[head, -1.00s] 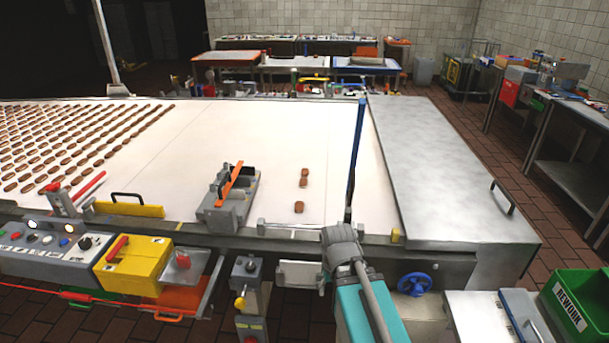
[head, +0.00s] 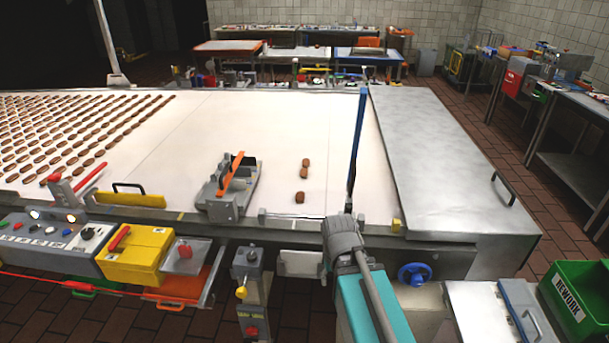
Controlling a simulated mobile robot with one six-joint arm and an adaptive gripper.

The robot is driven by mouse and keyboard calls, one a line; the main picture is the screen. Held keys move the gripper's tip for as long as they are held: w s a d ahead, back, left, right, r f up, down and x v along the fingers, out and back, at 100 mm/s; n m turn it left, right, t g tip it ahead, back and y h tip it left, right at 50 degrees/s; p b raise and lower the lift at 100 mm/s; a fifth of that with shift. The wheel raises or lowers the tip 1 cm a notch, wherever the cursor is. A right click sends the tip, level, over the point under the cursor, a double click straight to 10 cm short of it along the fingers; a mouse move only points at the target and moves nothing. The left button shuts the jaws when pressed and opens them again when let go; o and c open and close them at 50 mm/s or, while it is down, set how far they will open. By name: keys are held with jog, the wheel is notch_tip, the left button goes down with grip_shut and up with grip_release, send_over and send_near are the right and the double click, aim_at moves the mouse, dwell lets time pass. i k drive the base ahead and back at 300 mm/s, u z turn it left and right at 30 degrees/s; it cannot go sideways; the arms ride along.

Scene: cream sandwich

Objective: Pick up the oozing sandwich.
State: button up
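Three small brown sandwiches lie on the white belt (head: 280,120) right of centre in the head view. Two of them, the far one (head: 305,162) and the middle one (head: 304,172), lie close together and seem to touch. The near one (head: 299,197) lies apart, towards the belt's front edge. They are too small to tell which one oozes. My grey and teal arm rises at the lower middle, to the right of and nearer than the near sandwich. I cannot make out my gripper's fingers.
A grey fixture with an orange bar (head: 231,173) stands left of the sandwiches. A blue upright post (head: 357,130) stands to their right, before a metal cover (head: 440,150). Rows of sandwiches (head: 70,135) fill the belt's left. A green rework bin (head: 580,300) is at lower right.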

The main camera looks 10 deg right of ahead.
aim_at(303, 173)
jog(key=u, duration=0.6)
jog(key=k, duration=0.8)
jog(key=u, duration=1.05)
jog(key=k, duration=0.6)
jog(key=i, duration=1.35)
jog(key=z, duration=1.05)
jog(key=i, duration=0.9)
jog(key=z, duration=0.35)
